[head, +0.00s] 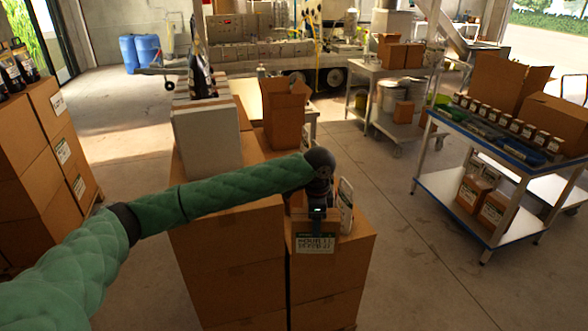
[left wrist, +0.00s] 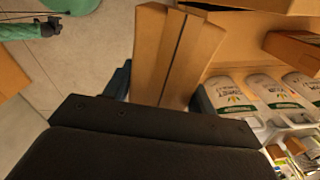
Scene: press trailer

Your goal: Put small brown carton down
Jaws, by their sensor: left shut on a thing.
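My left gripper (head: 318,205) hangs over the front stack of large brown boxes in the head view. In the left wrist view its fingers (left wrist: 160,92) are shut on a small brown carton (left wrist: 180,50), one finger on each side. The carton has a dark seam along it.
A white labelled container (head: 345,208) stands close right of the left gripper; several similar white containers (left wrist: 238,95) show in the wrist view. An open brown carton (head: 285,112) stands farther back.

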